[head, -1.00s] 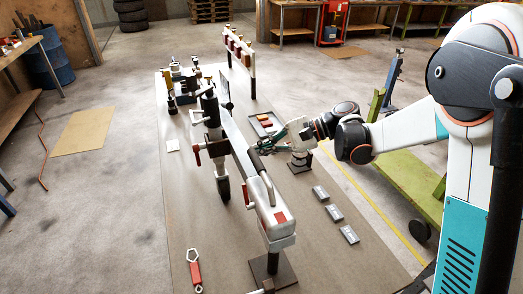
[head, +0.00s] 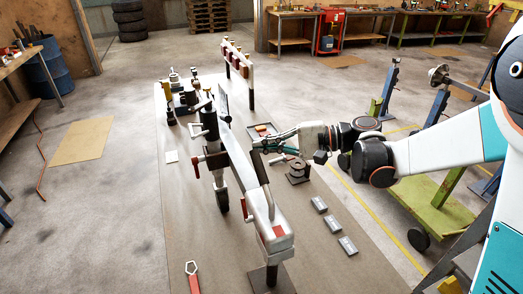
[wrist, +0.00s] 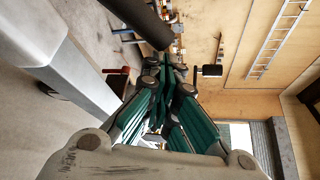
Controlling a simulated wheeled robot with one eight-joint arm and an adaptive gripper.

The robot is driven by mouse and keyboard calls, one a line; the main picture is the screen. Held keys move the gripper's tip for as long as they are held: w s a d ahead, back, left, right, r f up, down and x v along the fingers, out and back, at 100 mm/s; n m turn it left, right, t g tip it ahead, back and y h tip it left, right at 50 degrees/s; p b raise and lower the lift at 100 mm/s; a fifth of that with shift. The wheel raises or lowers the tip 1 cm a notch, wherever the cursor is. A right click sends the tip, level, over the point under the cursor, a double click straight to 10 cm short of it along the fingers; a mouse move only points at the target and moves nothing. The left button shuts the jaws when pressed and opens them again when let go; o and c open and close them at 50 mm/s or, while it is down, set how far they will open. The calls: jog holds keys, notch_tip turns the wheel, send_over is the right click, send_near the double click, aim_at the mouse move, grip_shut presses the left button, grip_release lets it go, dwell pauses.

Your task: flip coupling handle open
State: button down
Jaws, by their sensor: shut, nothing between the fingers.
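The trailer coupling (head: 272,236) is a pale metal head with a red patch at the near end of the drawbar (head: 237,150). Its handle (head: 259,171) has a black grip and a dark lever; it stands tilted up from the coupling, its grip end pointing away toward the back. My gripper (head: 256,146) is at the right of the drawbar, just beyond the grip's far end. In the wrist view the teal fingers (wrist: 169,72) are shut with nothing between them. A dark cylinder (wrist: 140,20), possibly the grip, passes close above the fingertips; contact cannot be told.
A red-handled crank (head: 196,161) sticks out left of the drawbar. A spool-like part (head: 298,171) and several grey blocks (head: 333,224) lie to the right. A red tool (head: 193,276) lies at the near left. A small tray (head: 264,130) is behind the gripper.

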jog(key=s+d+r+n+y, duration=0.1)
jog(key=s+d+r+n, duration=0.1)
jog(key=s+r, duration=0.2)
jog(key=shift+s+d+r+n+t+y+p, duration=0.2)
jog(key=shift+s+r+n+t+y+p, duration=0.15)
jog(key=shift+s, duration=0.2)
dwell(0.5)
